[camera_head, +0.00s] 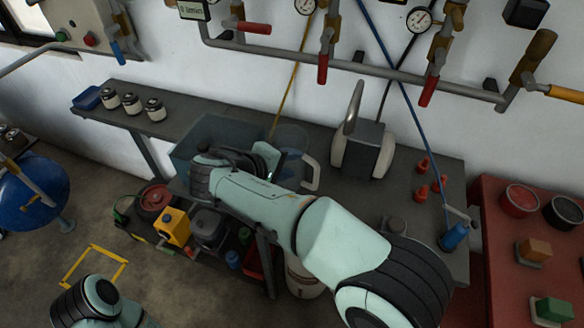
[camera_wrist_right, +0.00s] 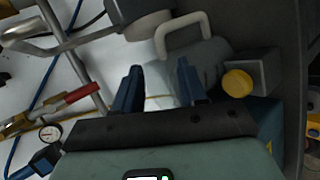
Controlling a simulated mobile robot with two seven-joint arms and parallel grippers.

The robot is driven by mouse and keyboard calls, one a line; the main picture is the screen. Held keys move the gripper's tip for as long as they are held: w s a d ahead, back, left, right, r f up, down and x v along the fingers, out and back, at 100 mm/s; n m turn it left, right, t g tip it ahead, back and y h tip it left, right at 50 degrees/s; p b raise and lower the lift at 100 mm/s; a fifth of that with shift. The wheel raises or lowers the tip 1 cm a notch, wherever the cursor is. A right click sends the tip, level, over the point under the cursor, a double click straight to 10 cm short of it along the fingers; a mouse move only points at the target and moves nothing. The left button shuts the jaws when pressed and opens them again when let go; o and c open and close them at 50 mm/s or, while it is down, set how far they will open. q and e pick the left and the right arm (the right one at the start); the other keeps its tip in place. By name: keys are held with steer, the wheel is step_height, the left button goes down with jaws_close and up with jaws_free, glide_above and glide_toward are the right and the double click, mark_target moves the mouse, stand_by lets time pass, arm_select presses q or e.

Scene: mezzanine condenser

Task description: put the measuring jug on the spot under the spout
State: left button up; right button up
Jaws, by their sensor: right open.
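The measuring jug (camera_head: 291,139) is a see-through vessel with a white handle, on the grey bench behind my right gripper. My right arm hides part of it in the head view. In the right wrist view the jug (camera_wrist_right: 210,62) lies just beyond the fingers, its white handle pointing up-left. My right gripper (camera_wrist_right: 160,88) is open, its two dark blue fingers apart; it also shows in the head view (camera_head: 268,160). A grey curved spout pipe (camera_head: 353,106) rises from a cream-sided unit right of the jug. I cannot make out the marked spot. My left gripper is out of view.
A translucent blue bin (camera_head: 190,148) stands left of the jug. Several jars (camera_head: 132,104) sit on the left bench. Red cones (camera_head: 422,191) and a blue bottle (camera_head: 455,236) are at the right. Pipes and red-handled valves (camera_head: 323,68) run along the wall.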

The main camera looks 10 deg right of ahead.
mark_target(307, 160)
steer(key=x, duration=0.4)
steer(key=shift+w+x, duration=0.25)
steer(key=shift+x, duration=2.5)
steer(key=shift+a, duration=0.15)
jaws_close()
